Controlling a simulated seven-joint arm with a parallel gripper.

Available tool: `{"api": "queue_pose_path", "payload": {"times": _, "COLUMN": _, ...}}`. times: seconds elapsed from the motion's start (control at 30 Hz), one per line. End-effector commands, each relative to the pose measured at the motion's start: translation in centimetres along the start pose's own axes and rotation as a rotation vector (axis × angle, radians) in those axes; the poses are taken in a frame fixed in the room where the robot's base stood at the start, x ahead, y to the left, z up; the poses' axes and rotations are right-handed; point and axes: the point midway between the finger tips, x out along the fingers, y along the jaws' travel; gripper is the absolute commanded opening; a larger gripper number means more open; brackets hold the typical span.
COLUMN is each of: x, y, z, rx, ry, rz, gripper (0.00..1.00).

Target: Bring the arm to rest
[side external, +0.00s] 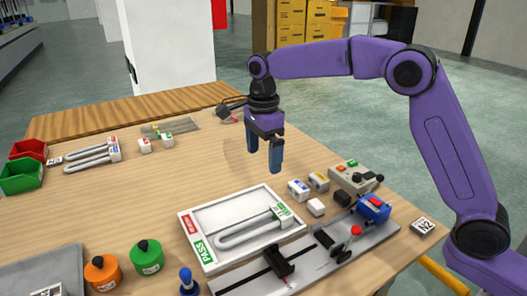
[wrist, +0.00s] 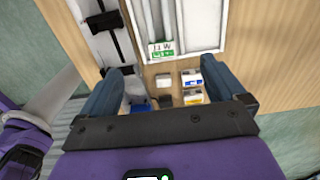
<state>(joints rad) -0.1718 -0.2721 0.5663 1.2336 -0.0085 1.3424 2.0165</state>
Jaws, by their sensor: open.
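My gripper (side external: 264,152) hangs from the purple arm, pointing down above the wooden table (side external: 115,195). It is behind and above the white tray (side external: 196,224), clear of the table top. Its blue fingers are apart with nothing between them. In the wrist view my open gripper (wrist: 168,76) shows one finger on each side, with small blocks on the table visible below and between them. A grey U-shaped tube (side external: 240,237) with a white and green tagged end lies in the tray, apart from the gripper.
A grey rail fixture (side external: 235,282) with a blue unit (side external: 374,208) runs along the front. Small blocks (side external: 317,207) and a control box (side external: 352,178) stand at right. Orange (side external: 102,272) and green (side external: 146,257) pots stand front left. Red and green bins (side external: 22,176) stand far left.

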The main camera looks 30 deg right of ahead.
Motion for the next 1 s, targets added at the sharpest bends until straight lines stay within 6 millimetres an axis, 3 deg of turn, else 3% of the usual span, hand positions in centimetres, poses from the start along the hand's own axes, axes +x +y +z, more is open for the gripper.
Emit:
{"api": "queue_pose_path", "payload": {"times": 0.37, "x": 0.0, "y": 0.1, "z": 0.0, "rx": -0.004, "ry": 0.000, "rz": 0.000, "gripper": 0.97}}
{"api": "queue_pose_path", "payload": {"times": 0.53, "x": -0.3, "y": 1.6, "z": 0.0, "rx": -0.130, "ry": -0.001, "rz": -0.001, "gripper": 0.97}}
{"api": "queue_pose_path", "payload": {"times": 0.77, "x": -0.8, "y": 7.2, "z": -0.4, "rx": -0.571, "ry": -0.005, "rz": -0.008, "gripper": 0.97}}
{"api": "queue_pose_path", "payload": {"times": 1.0, "x": -0.6, "y": 14.2, "z": -2.4, "rx": -1.068, "ry": -0.007, "rz": -0.015, "gripper": 0.97}}
